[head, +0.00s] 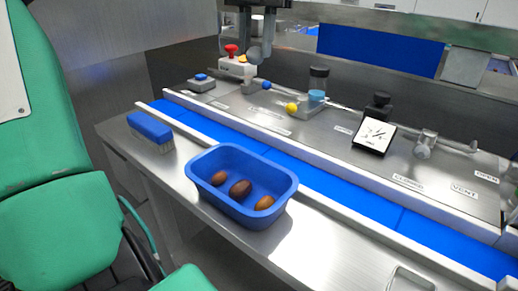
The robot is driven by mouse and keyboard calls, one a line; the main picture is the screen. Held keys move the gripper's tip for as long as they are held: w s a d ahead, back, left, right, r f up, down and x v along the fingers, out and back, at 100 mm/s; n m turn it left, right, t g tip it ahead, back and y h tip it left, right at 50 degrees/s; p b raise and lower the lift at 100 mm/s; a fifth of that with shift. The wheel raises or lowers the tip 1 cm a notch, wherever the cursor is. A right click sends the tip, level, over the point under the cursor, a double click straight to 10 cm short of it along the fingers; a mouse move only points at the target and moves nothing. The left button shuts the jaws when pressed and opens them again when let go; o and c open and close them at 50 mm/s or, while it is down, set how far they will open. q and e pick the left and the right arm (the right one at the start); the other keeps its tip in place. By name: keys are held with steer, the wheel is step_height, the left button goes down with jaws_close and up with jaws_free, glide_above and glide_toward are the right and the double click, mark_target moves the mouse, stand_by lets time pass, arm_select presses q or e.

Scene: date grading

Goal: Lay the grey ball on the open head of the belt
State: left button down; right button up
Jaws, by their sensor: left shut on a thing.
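The grey ball (254,55) is small and round, held near the top middle of the head view. My left gripper (258,48) points down and is shut on the ball, one dark finger on each side. The ball appears over the far side of the steel panel, beside the red-topped button; its exact height is unclear. The blue belt (330,181) runs between pale rails from the far left to the lower right. Its far left end (160,105) looks bare. My right gripper is not in view.
A blue tub (290,195) with several brown dates stands on the front ledge, near a blue brush (150,127). On the panel are a red button (231,50), a yellow ball (292,107), a blue-filled jar (317,85), a gauge (374,135) and a metal valve (424,145).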

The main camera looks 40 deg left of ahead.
arm_select(q)
step_height(320, 180, down, 15)
steer(key=shift+p, duration=1)
steer(key=shift+d+f, duration=0.1)
steer(key=shift+f, duration=0.4)
step_height(320, 180, down, 3)
steer(key=shift+f+p, duration=0.2)
steer(key=shift+p, duration=0.25)
steer(key=shift+f, duration=0.3)
steer(key=shift+f+b, duration=0.15)
steer(key=shift+b, duration=0.15)
steer(key=c, duration=1.1)
jaws_free()
